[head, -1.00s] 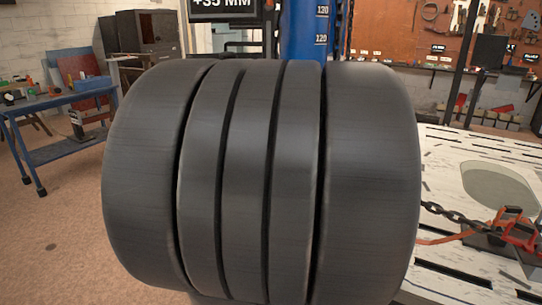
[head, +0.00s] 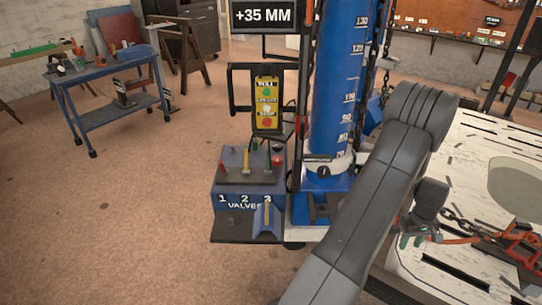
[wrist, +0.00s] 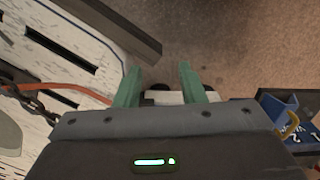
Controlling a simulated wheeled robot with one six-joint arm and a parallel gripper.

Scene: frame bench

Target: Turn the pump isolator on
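No part is legibly marked as the pump isolator. A blue valve block (head: 236,203) marked "1 2 3 VALVES" stands left of the blue column, with short levers on top. At its front right is a blue wedge-shaped mount (head: 260,221) with a yellow handle (head: 267,213); I cannot tell its position. The mount (wrist: 280,108) and handle (wrist: 291,124) also show at the wrist view's right edge.
The white slotted bed (head: 480,180) with a chain and orange strap is on the right. A blue bench (head: 105,77) stands back left. The left floor is clear.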

